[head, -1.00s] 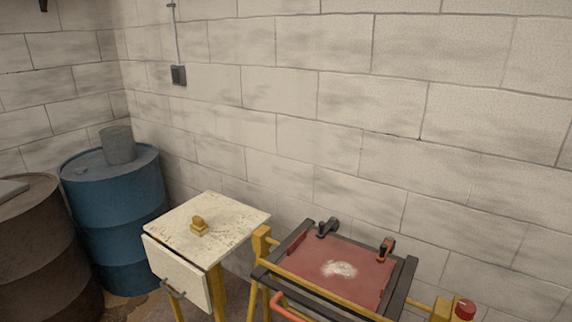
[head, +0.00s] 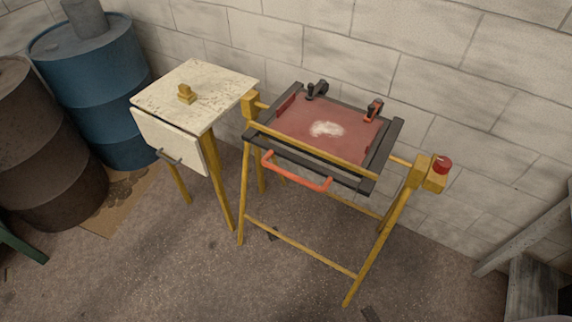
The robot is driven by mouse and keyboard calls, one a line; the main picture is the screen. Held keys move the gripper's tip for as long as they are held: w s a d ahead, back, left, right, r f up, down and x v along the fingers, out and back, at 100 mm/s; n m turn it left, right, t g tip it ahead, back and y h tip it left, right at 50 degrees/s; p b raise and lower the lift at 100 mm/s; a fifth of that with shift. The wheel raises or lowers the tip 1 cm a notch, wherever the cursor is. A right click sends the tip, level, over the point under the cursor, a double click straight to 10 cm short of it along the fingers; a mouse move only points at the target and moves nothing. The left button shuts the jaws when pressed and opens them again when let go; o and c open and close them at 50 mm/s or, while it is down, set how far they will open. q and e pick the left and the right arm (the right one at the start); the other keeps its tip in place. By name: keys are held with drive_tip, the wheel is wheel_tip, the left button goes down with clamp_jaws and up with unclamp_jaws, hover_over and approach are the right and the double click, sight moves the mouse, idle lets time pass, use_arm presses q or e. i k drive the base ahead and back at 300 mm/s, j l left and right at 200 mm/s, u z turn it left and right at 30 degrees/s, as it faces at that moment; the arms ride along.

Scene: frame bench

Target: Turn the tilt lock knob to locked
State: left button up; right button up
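The red tilt lock knob (head: 442,165) sits on top of the yellow block at the right end of the frame bench. The bench is a yellow stand (head: 395,216) that carries a dark tilting frame (head: 386,158) with a red panel (head: 348,140). The panel has a whitish patch in its middle. An orange handle (head: 297,178) is on the frame's front side. Two clamps, one black (head: 316,90) and one with red (head: 374,109), sit at the frame's back edge. The knob's setting is too small to read. Neither of my grippers is in view.
A small whitish table (head: 212,85) with a drawer and a yellow block (head: 185,94) stands left of the bench. Blue (head: 95,85) and brown (head: 45,150) barrels are at the far left. Grey beams (head: 525,240) stand at the right. The floor in front is open.

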sight(442, 164)
drive_tip(key=z, duration=1.3)
